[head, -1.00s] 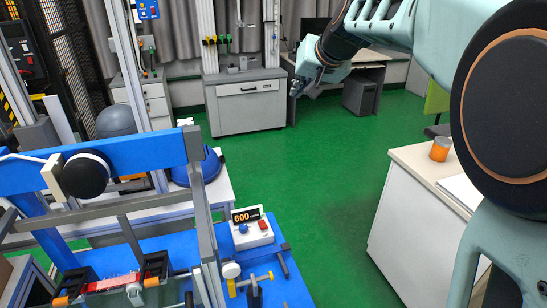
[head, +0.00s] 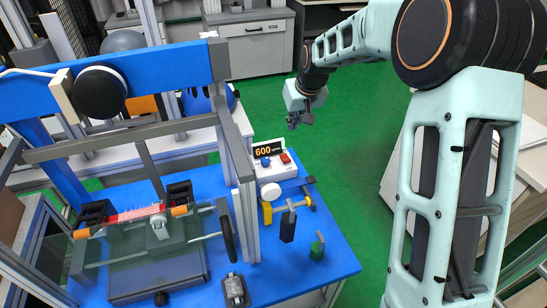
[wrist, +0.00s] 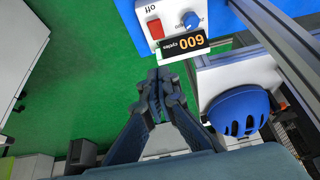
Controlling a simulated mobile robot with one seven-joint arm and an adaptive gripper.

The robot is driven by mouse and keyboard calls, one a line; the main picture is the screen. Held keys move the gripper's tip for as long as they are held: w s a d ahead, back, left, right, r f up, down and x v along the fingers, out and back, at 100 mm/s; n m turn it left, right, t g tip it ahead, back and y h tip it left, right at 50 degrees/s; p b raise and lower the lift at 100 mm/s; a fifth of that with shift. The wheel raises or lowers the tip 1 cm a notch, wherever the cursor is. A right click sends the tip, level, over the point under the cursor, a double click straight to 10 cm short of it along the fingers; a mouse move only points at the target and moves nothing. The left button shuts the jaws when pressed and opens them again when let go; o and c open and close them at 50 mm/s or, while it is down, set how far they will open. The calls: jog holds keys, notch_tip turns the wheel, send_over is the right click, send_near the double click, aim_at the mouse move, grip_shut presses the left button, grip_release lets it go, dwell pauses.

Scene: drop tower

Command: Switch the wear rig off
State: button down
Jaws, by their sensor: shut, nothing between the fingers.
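The wear rig (head: 150,62) is a blue frame on a blue table at the left of the head view. Its white control box (head: 275,172) stands at the table's far right part. The box has a display reading 600 (head: 263,151), a blue knob (head: 265,162) and a red switch (head: 285,158). In the wrist view the red switch (wrist: 155,29) sits beside the blue knob (wrist: 189,20), with "off" printed by the switch. My gripper (head: 297,122) is shut and empty, beyond the box and apart from it; its fingers also show in the wrist view (wrist: 157,90).
An upright grey post (head: 246,212) stands just left of the box. Hand tools (head: 287,222) stand on the table in front of it. A blue helmet (wrist: 238,111) is near my gripper in the wrist view. Green floor (head: 350,160) is open to the right.

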jog(key=shift+s+a+f, duration=0.1)
jog(key=shift+a+f, duration=0.1)
jog(key=shift+f, duration=0.65)
